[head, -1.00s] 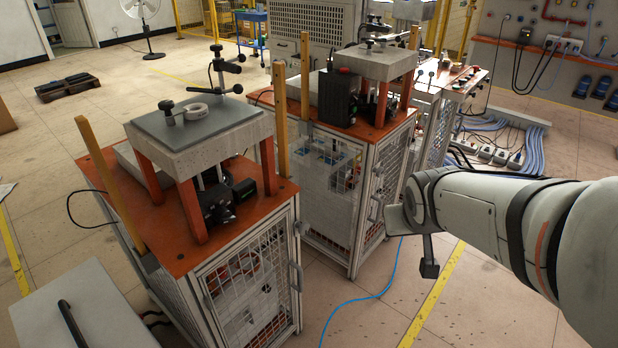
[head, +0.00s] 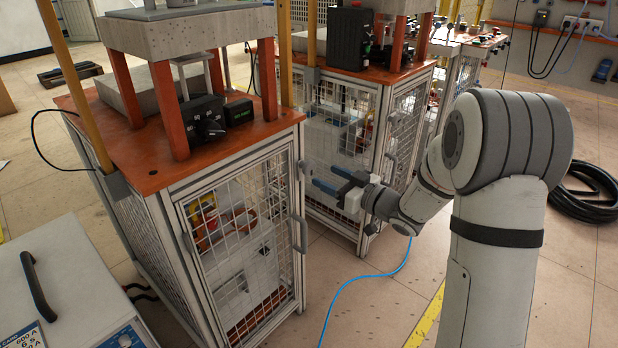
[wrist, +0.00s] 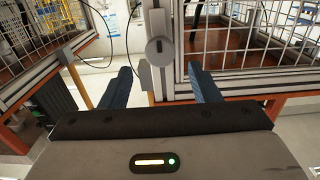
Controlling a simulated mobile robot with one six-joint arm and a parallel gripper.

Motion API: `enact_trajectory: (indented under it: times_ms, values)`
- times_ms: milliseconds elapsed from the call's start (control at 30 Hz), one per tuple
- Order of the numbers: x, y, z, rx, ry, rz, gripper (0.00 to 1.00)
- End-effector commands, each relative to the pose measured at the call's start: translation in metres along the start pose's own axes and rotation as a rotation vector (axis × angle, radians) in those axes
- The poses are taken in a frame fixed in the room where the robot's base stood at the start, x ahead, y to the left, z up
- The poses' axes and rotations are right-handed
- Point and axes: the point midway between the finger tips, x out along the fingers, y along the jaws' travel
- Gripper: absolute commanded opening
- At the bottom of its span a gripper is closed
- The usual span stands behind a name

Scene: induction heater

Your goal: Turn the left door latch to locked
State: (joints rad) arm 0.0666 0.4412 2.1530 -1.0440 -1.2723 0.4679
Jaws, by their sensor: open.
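A grey door latch (wrist: 160,47) with a round knob and a rectangular upper part shows in the wrist view on a metal frame post. A small grey fitting that may be the same latch (head: 302,168) shows in the head view at the right corner post of the near cabinet. The left mesh door (head: 243,250) of this cabinet looks closed in its frame. My gripper (head: 325,178) (wrist: 159,68) is open and empty. Its two blue fingers point toward the post, one either side of the latch in the wrist view, apparently without touching it. I cannot tell whether the latch is locked.
A vertical door handle (head: 299,235) stands out below my gripper. A second mesh cabinet (head: 345,130) stands close behind it. A grey box (head: 75,290) is at the lower left. A blue cable (head: 350,282) lies on the floor, which is otherwise open in front.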

Motion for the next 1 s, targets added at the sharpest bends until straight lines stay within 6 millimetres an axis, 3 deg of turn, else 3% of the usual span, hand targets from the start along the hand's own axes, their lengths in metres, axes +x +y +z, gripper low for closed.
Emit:
enact_trajectory:
  times_ms: [433,833,1000]
  values:
    - [0.065,-0.002,0.0,-0.002,0.002,-0.004,0.56]
    - [0.073,-0.001,-0.002,-0.001,0.001,-0.001,0.55]
    - [0.073,-0.001,-0.002,-0.001,0.001,-0.001,0.41]
